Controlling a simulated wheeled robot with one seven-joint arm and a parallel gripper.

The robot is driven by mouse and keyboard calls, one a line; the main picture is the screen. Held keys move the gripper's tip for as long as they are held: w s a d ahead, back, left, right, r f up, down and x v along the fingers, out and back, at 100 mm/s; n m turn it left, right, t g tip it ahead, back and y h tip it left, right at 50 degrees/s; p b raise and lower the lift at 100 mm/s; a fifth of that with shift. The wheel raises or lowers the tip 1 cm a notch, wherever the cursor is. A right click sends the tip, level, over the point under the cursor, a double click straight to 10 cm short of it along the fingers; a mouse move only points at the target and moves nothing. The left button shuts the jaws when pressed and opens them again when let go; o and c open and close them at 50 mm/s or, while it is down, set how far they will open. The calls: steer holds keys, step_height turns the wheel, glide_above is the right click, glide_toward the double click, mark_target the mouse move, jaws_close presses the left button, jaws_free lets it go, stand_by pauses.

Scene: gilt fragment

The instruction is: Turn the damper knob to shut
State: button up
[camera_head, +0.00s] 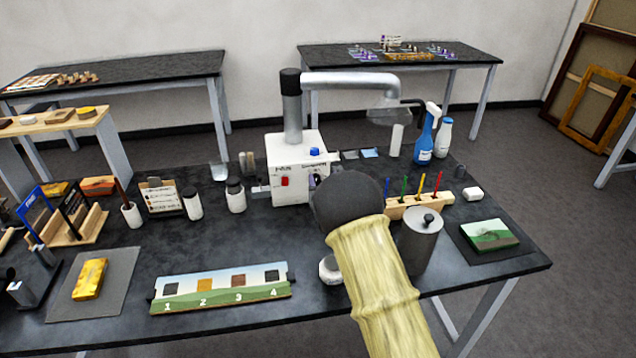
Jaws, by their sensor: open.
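A white extractor box (287,190) stands near the middle of the black table, with a grey pipe rising from it. Its front has a red switch (285,181) at left under a label. A dark round part with a pale edge, perhaps the damper knob (316,180), sits at the right of the front, under another small label. It is partly hidden by my dark wrist, so its setting cannot be read. A small blue part (314,151) is on the box's top edge. My gripper (346,197) reaches toward the box's right front. Its fingers are hidden and contact cannot be told.
A grey lidded can (421,238) stands close to the right of my arm, and a white-capped jar (331,270) to its left. A rack of coloured tools (420,203) and a blue spray bottle (425,140) are farther right. A numbered strip (222,290) lies in front.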

steer(key=f, duration=0.2)
steer(key=f+p, duration=0.1)
steer(key=f, duration=0.5)
steer(key=shift+w+a+f+p, duration=0.1)
steer(key=shift+w+a+p, duration=0.05)
steer(key=shift+a+p, duration=0.25)
steer(key=p+x, duration=0.1)
steer(key=x, duration=0.6)
steer(key=shift+w+r, duration=0.2)
steer(key=shift+r, duration=0.05)
steer(key=shift+a, duration=0.1)
steer(key=c, duration=1)
